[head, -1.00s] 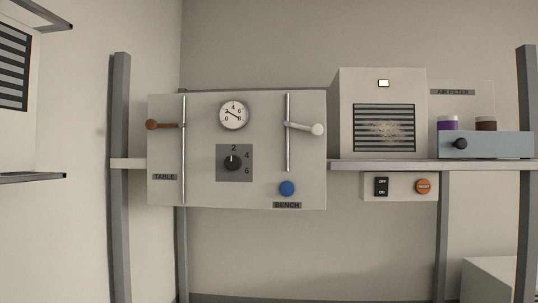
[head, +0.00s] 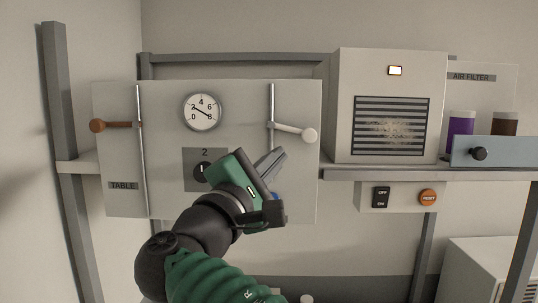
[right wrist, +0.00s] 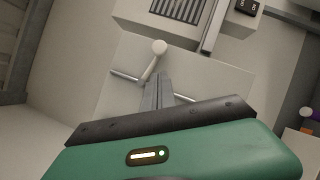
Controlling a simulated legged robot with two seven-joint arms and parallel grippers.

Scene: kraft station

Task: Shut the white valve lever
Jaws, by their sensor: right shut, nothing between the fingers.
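The white valve lever (head: 296,132) sits on the grey panel (head: 235,100), on the vertical pipe at the panel's right. It points right and slightly down, across the pipe. It also shows in the right wrist view (right wrist: 158,50), just beyond my fingertips. My right gripper (head: 280,153) is shut and empty, below and slightly left of the lever's white knob. It looks apart from the lever in the head view; the exact gap in depth cannot be told. My arm hides part of the dial and most of the blue knob (head: 275,197). My left gripper is not in view.
A brown lever (head: 110,125) is on the left pipe, and a round gauge (head: 202,112) is between the pipes. Right of the panel stand a vented box (head: 390,75), a shelf (head: 400,174), a switch (head: 381,197) and an orange reset button (head: 428,197).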

